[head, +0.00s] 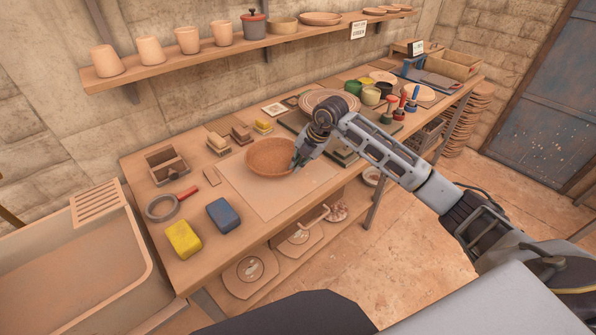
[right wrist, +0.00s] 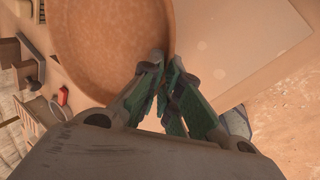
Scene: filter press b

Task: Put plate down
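The plate (head: 270,158) is a round, deep-rimmed terracotta dish, about level, over the pale mat (head: 300,198) on the workbench. Whether it touches the mat or hangs just above it is hard to tell. My right gripper (head: 297,162) is at the plate's right rim. In the right wrist view the plate (right wrist: 105,45) fills the upper left, and my right gripper (right wrist: 164,68) has its fingers close together on either side of the rim, pinching it. The rim between the fingertips is mostly hidden. My left gripper is not in view.
A yellow sponge (head: 184,239), a blue block (head: 223,215) and a red-handled ring tool (head: 162,206) lie left of the mat. A wooden box (head: 167,166) and small blocks stand behind. A sink (head: 88,262) is at left. The mat's front is clear.

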